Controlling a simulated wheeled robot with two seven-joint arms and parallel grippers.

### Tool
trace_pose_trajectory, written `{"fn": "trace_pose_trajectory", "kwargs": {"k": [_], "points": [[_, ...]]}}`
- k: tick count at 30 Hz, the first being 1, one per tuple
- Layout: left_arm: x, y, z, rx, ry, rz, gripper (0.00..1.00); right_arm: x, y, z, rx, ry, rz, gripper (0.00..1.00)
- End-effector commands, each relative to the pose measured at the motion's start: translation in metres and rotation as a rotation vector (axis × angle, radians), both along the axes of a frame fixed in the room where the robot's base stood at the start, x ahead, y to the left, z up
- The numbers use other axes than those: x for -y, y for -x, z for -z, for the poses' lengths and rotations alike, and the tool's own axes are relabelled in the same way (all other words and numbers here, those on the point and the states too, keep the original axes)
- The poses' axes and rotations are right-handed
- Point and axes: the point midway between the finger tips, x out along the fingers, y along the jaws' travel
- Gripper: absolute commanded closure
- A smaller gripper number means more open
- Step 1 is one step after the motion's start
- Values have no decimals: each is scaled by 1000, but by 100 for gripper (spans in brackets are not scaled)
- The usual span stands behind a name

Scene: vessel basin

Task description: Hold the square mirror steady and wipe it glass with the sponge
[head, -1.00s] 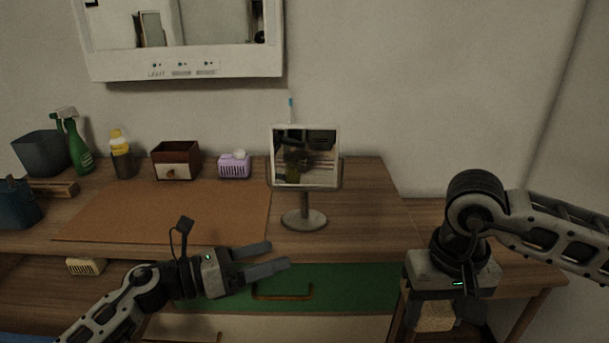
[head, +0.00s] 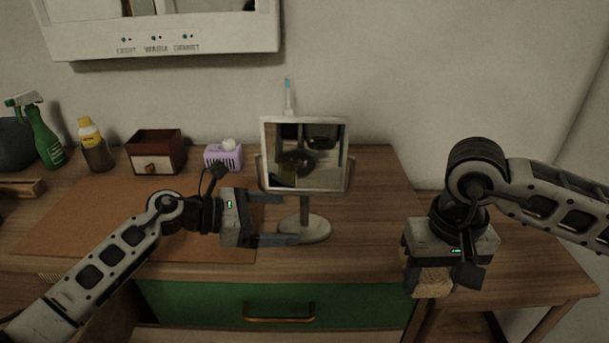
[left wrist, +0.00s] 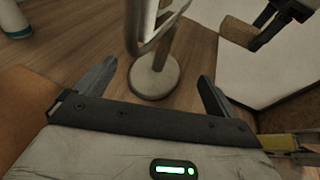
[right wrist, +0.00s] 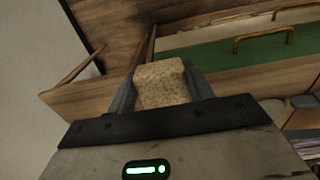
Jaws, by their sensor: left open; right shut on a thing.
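The square mirror (head: 322,160) stands upright on a round-based stand (head: 305,227) on the wooden counter. My left gripper (head: 285,218) is open at the stand's left, its fingers pointing right toward the post. In the left wrist view the stand's base (left wrist: 154,76) and post lie between and beyond the two open fingertips (left wrist: 157,75), with no clear contact. My right gripper (head: 430,277) is shut on the tan sponge (head: 432,284), held low to the right of the mirror. The sponge also shows between the fingers in the right wrist view (right wrist: 162,84).
A brown mat (head: 90,215) covers the counter's left part. Behind it stand a green spray bottle (head: 45,137), a yellow-capped bottle (head: 94,145), a small wooden drawer box (head: 156,152) and a purple container (head: 222,157). A toothbrush (head: 289,98) stands behind the mirror. Counter right of the mirror is clear.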

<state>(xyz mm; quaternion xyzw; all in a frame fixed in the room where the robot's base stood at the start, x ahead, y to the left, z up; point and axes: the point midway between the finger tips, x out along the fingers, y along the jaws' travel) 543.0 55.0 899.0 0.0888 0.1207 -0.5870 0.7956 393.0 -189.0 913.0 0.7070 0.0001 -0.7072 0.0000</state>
Motion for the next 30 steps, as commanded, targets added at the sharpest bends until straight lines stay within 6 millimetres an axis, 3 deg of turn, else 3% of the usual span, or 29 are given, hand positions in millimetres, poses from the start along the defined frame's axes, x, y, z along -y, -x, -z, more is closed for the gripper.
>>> {"fn": "trace_pose_trajectory", "kwargs": {"k": [10, 23, 30], "points": [[38, -12, 14, 1, 1, 0, 5, 0, 0, 22, 0, 0, 0, 69], [44, -13, 13, 1, 1, -1, 5, 0, 0, 23, 0, 0, 0, 69], [44, -13, 14, 1, 1, -1, 69, 0, 0, 23, 0, 0, 0, 69]]}}
